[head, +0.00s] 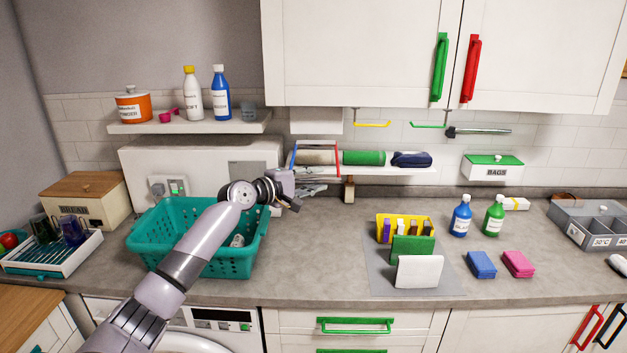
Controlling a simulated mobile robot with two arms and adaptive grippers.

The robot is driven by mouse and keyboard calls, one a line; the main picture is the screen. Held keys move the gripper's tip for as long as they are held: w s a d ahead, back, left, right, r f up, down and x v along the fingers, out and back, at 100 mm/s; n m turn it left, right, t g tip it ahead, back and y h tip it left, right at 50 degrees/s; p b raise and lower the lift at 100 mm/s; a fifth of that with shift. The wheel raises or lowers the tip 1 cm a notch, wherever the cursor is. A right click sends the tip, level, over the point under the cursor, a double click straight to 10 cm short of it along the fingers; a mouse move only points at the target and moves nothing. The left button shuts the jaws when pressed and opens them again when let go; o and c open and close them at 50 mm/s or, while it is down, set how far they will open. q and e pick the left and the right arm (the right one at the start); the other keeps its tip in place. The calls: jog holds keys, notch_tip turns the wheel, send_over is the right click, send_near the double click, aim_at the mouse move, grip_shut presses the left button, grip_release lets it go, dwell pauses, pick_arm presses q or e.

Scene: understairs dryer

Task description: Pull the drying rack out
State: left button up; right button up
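No part in view is plainly marked as the drying rack. Under the wall cupboard hang a thin yellow bar handle (372,125) and a thin green bar handle (428,125), with a dark grey rod (480,132) to their right. My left gripper (304,196) reaches over the teal basket (200,263) and hangs above the worktop, in front of the left end of the low wall shelf. Its fingers look apart, with nothing seen between them. It is below and left of the yellow handle, apart from it. My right gripper is not in view.
The low shelf (425,172) holds rolled cloths, with a blue and red frame (337,160) at its left end. A yellow holder (405,219), bottles and sponges stand on the right of the worktop. The middle worktop (320,250) is clear. Cupboard doors (360,50) overhang above.

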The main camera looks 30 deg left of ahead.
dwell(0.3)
pick_arm(q)
jog(key=v, duration=1.2)
dwell(0.4)
